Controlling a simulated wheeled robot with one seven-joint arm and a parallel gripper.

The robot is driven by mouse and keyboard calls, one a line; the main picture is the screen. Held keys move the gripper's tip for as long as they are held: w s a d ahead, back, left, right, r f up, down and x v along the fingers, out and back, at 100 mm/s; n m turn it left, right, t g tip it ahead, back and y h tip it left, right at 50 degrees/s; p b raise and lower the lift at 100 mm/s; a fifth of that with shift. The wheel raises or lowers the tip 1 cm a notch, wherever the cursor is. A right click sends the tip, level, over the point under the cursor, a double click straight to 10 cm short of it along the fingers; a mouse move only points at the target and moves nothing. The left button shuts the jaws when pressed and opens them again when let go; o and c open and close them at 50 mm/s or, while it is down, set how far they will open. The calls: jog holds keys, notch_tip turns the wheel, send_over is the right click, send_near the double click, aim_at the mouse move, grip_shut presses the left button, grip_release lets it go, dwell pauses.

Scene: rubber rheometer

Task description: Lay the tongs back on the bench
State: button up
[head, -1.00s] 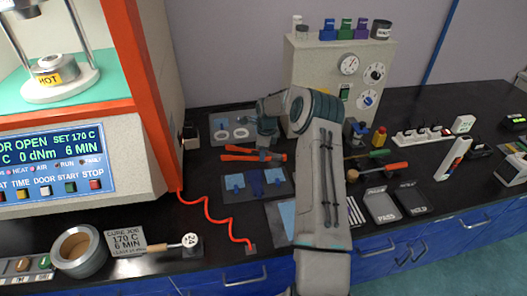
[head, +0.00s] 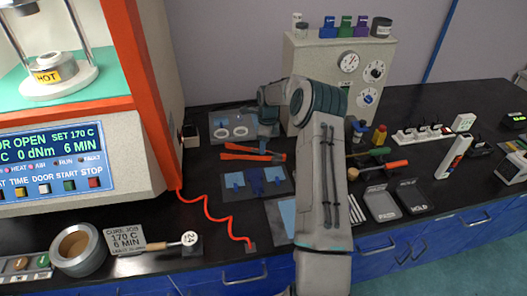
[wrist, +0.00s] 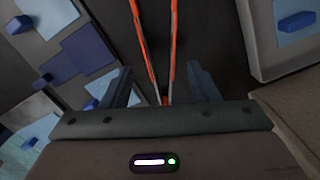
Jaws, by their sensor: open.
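The orange tongs (head: 240,152) lie on the black bench (head: 205,172), between a grey tray at the back and a tray of blue pieces in front. My gripper (head: 266,148) is above their right end. In the wrist view, my gripper (wrist: 163,88) is open, with one finger on each side of the tongs (wrist: 152,45). The two orange arms of the tongs run up the picture between the fingers, and neither finger visibly touches them. My forearm hides part of the bench to the right.
The grey tray with white rings (head: 220,119) is behind the tongs. The tray with blue pieces (head: 237,194) is in front. A beige box with dials (head: 325,62) stands close behind my arm. The orange-framed machine (head: 150,95) stands left, its red cord (head: 208,215) on the bench.

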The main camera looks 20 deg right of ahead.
jog(key=s+a+r+n+h, duration=0.1)
jog(key=s+a+r+n, duration=0.2)
jog(key=r, duration=0.5)
jog(key=s+a+r+n, duration=0.3)
jog(key=r, duration=0.5)
jog(key=s+a+r+n+t, duration=0.1)
jog(key=s+a+r+n, duration=0.55)
jog(key=s, duration=0.45)
jog(key=s+a+n, duration=0.2)
jog(key=s+n, duration=0.4)
jog(key=s, duration=0.5)
jog(key=s+a+n+t, duration=0.1)
jog(key=s+a+n, duration=0.2)
jog(key=s+n, duration=0.3)
jog(key=s+b, duration=0.1)
jog(key=s, duration=0.4)
jog(key=shift+s+f+t, duration=0.3)
